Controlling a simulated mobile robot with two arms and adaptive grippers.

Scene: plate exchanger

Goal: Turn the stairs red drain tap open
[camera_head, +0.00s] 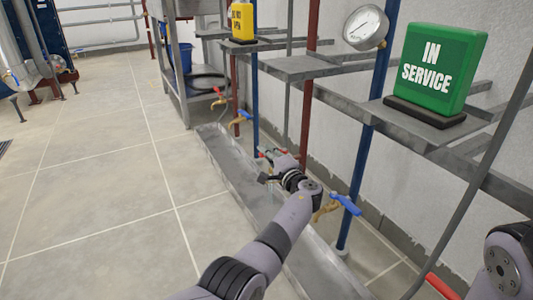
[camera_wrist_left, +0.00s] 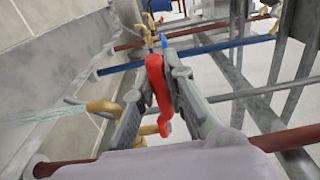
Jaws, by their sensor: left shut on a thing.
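The red tap lever (camera_wrist_left: 157,90) stands between the two fingers of my left gripper (camera_wrist_left: 160,80) in the left wrist view, and the gripper is shut on it. The lever's brass tap body (camera_wrist_left: 105,108) is beside the left finger, on a red pipe. A pale streak like running water (camera_wrist_left: 50,112) leaves its spout. In the head view my left gripper (camera_head: 272,162) is at the red pipe, above the drain channel; my wrist hides most of the tap there. My right gripper is out of view; only part of its arm shows at lower right.
A brass tap with a blue lever (camera_head: 345,204) stands close to my left forearm. Further taps with red (camera_head: 218,92) and blue (camera_head: 244,115) levers are farther back. Grey shelves hold a green IN SERVICE sign (camera_head: 440,65). The floor at left (camera_head: 80,170) is clear.

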